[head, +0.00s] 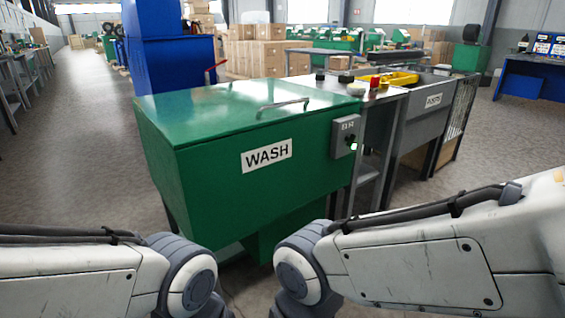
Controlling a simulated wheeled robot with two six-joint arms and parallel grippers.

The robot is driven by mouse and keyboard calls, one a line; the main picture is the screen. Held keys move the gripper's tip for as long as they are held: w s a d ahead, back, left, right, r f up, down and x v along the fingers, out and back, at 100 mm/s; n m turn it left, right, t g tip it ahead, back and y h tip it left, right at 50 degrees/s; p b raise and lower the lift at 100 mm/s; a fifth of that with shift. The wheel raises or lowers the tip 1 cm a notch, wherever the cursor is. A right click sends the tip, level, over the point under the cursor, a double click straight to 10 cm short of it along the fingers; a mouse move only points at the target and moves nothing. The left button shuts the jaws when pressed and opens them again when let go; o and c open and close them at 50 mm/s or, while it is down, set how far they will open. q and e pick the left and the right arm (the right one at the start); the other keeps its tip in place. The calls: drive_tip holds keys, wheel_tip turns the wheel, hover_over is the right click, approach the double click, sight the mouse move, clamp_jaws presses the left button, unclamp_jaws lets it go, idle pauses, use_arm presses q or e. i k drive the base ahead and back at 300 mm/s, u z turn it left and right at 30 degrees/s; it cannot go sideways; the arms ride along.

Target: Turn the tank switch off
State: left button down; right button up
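A green wash tank (265,160) with a closed lid and a white "WASH" label stands in front of me in the middle of the head view. A grey switch box (345,136) is fixed at the right end of its front face. A small dark switch knob (352,146) with a greenish-white spot beside it shows on the box. The knob's exact position is too small to tell. Both of my arms come in low at the left and right, with the tank beyond them. Neither gripper is in view.
A grey metal table (385,94) with a red item, a yellow tray (400,79) and small containers adjoins the tank on the right. A grey labelled sink unit (425,115) stands beyond it. Blue cabinets (175,65) are behind the tank. The floor (70,150) at left is clear.

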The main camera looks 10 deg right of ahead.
sight(351, 139)
drive_tip(key=z, duration=0.4)
drive_tip(key=i, duration=1.3)
drive_tip(key=u, duration=0.15)
